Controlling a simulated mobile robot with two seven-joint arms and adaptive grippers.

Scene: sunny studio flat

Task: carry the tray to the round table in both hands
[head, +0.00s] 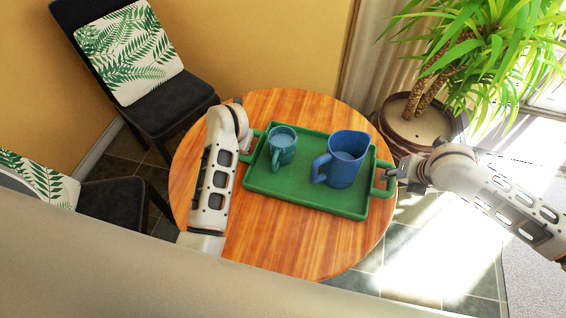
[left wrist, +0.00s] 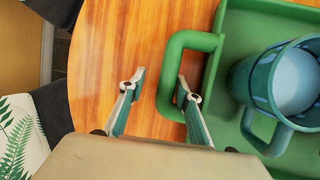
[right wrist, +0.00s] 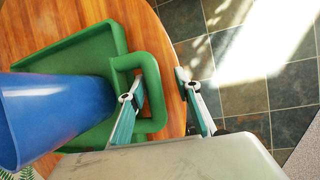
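The green tray (head: 305,196) lies level on the round wooden table (head: 300,258) and appears to rest on it. A teal mug (head: 282,150) and a larger blue jug (head: 345,163) stand upright in it. My left gripper (left wrist: 160,88) is open, its fingers on either side of the outer bar of the tray's left handle (left wrist: 195,40). In the head view my left arm hides that gripper. My right gripper (right wrist: 158,86) is open, with the bar of the right handle (right wrist: 153,75) between its fingers. The right gripper also shows at the tray's right end in the head view (head: 391,174).
A dark chair (head: 185,98) with a leaf-print cushion stands behind the table, and another (head: 112,205) at the left. A potted plant (head: 412,120) stands behind at the right. A pale surface (head: 150,262) crosses the foreground. Tiled floor (head: 425,255) is clear at the right.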

